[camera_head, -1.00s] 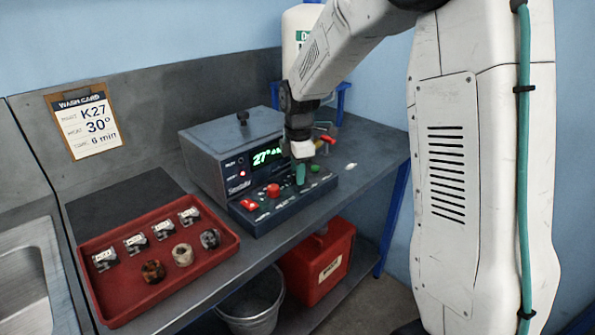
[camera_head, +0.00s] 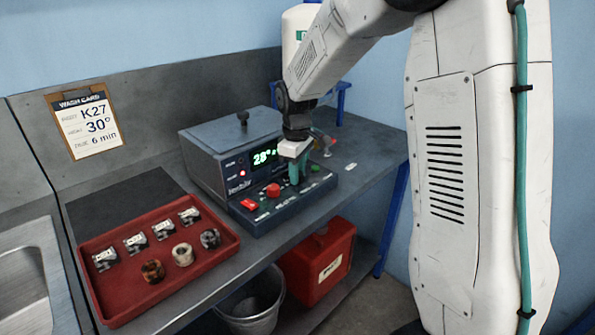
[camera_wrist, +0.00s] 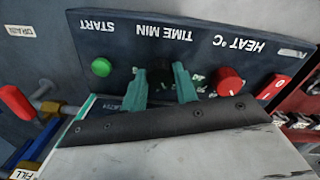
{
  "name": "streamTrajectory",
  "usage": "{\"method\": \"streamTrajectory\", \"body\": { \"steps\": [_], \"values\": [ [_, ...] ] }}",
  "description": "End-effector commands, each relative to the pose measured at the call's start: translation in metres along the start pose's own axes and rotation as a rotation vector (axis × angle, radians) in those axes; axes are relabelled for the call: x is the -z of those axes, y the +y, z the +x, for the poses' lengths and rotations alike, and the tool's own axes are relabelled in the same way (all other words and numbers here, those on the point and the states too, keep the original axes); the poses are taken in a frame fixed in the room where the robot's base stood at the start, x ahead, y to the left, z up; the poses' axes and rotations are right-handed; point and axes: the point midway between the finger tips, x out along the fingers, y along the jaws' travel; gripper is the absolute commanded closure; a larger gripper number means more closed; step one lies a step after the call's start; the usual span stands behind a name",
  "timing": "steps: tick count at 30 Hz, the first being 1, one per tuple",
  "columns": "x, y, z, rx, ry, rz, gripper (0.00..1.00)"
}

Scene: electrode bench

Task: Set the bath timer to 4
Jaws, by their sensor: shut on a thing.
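The grey bath (camera_head: 212,165) stands on the bench, with a sloped control panel and a green display (camera_head: 264,157) that seems to read 28° at its left; its right part is covered by my gripper. My gripper (camera_head: 297,181) points down at the panel. In the wrist view its teal fingers (camera_wrist: 163,78) are shut at the TIME MIN label (camera_wrist: 164,33). The red heat knob (camera_wrist: 230,81) is on one side and the green start button (camera_wrist: 101,67) on the other, both apart from the fingers.
A red tray (camera_head: 118,299) with several small parts lies left of the bath. A wash card (camera_head: 87,122) on the back wall reads K27, 30°, 6 min. A bucket (camera_head: 252,303) and red can (camera_head: 322,268) stand below.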

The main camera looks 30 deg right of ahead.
Motion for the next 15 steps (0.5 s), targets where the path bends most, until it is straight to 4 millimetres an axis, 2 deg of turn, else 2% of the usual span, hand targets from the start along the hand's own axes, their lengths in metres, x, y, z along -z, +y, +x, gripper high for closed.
{"method": "streamTrajectory", "body": {
  "steps": [15],
  "values": [
    [0.0009, -0.0002, 0.0000, 0.000, -0.018, 0.436, 0.94]
  ]
}}
